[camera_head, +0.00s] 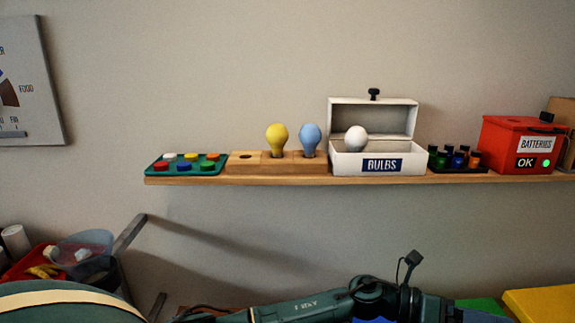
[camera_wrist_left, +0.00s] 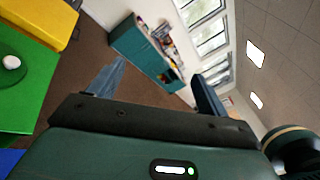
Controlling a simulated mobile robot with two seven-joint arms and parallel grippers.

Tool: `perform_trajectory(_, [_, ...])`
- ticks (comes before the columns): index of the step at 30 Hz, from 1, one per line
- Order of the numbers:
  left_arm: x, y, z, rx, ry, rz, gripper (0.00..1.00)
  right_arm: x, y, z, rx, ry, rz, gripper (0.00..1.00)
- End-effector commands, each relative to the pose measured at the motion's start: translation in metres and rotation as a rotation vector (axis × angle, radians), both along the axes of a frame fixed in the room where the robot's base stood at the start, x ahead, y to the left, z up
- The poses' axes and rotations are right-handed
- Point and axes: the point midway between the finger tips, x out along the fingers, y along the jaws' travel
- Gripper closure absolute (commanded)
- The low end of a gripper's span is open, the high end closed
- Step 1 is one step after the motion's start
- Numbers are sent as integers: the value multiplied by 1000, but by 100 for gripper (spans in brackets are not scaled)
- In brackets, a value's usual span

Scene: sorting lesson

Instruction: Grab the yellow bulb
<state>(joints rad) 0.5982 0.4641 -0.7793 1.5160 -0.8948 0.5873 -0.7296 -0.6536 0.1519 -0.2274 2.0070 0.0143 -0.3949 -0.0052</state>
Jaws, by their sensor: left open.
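The yellow bulb (camera_head: 276,138) stands upright in a wooden block (camera_head: 252,166) on the wall shelf. A blue bulb (camera_head: 310,138) stands close on its right in the same block. A white bulb (camera_head: 356,138) shows in the open white box labelled BULBS (camera_head: 350,163), right of the block. My left gripper (camera_wrist_left: 152,90) is open in the left wrist view, with nothing between its fingers. No shelf object shows in that view. Parts of my arm cross the bottom of the head view. I cannot make out my right gripper.
The wooden shelf (camera_head: 230,180) also holds a teal tray of coloured pieces (camera_head: 157,171), small bottles (camera_head: 458,160) and a red batteries box (camera_head: 500,138). A red tray (camera_head: 15,276) with loose items is lower left. Green (camera_wrist_left: 30,85) and yellow (camera_wrist_left: 45,18) surfaces lie beside my left gripper.

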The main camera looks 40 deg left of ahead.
Motion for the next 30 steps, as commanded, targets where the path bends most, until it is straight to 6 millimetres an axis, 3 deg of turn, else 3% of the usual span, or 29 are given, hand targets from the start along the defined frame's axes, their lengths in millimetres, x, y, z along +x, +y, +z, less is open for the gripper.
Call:
perform_trajectory(4, [30,24,15,397,-397,-150,22,1,2,-4,4,-8,7,64])
perform_trajectory(8, [62,74,29,766,-667,-267,22,0,5,-6,8,-15,14,64])
perform_trajectory(11, [88,131,53,1060,-814,-343,22,1,6,-6,12,-22,17,64])
perform_trajectory(16, [114,255,124,1556,-903,-452,22,0,8,-10,16,-27,19,64])
perform_trajectory(21, [97,372,207,1924,-803,-516,22,0,9,-10,21,-36,21,64])
perform_trajectory(24, [74,424,246,2059,-708,-537,22,1,9,-9,24,-42,22,64])
perform_trajectory(27, [54,458,272,2136,-627,-549,22,1,10,-10,24,-44,23,64])
perform_trajectory(30, [42,476,284,2169,-579,-558,22,1,10,-10,25,-45,24,64])
